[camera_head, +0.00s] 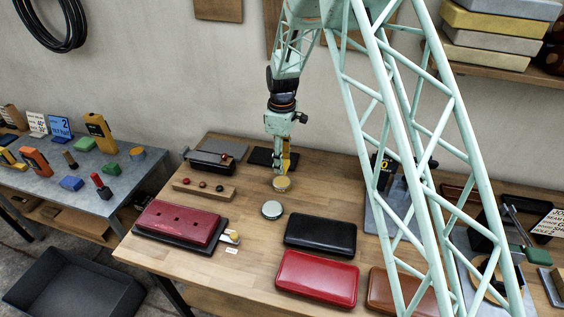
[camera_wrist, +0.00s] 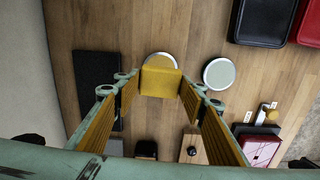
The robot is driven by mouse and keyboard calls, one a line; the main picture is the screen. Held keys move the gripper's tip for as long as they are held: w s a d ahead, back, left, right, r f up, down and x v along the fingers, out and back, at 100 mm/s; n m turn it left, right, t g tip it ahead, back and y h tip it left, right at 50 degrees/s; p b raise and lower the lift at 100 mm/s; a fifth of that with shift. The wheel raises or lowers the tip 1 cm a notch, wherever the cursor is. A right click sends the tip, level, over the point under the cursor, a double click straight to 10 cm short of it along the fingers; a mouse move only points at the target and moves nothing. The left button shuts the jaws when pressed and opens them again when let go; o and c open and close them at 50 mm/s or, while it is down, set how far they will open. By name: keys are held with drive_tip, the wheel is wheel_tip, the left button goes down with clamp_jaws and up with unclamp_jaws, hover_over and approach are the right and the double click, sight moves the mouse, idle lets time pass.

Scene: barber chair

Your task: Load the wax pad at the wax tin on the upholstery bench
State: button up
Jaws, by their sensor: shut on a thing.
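My gripper (camera_head: 284,166) points down over the upholstery bench (camera_head: 185,262) and is shut on a yellow block, the wax pad (camera_wrist: 160,83), between its fingertips. Directly below is a round tin with a tan-yellow top and pale rim, which I take as the wax tin (camera_head: 281,185). In the wrist view the pad covers part of this tin (camera_wrist: 158,58). I cannot tell whether the pad touches the wax. A second round tin with a grey-green top (camera_head: 272,210) stands apart, nearer the front; it also shows in the wrist view (camera_wrist: 219,73).
Black (camera_head: 320,236) and red (camera_head: 317,278) cushions lie in front. A red pad with holes (camera_head: 180,222) lies on the left. My lattice arm hides part of the right side.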

drive_tip(key=shift+f, duration=0.15)
drive_tip(key=shift+f+b, duration=1)
drive_tip(key=shift+f, duration=1.85)
drive_tip(key=shift+s+f+b, duration=0.1)
drive_tip(key=shift+f+b, duration=0.35)
drive_tip(key=shift+f, duration=0.2)
idle(2.1)
drive_tip(key=shift+r, duration=0.15)
drive_tip(key=shift+r+p, duration=1.15)
drive_tip(key=shift+r, duration=2.3)
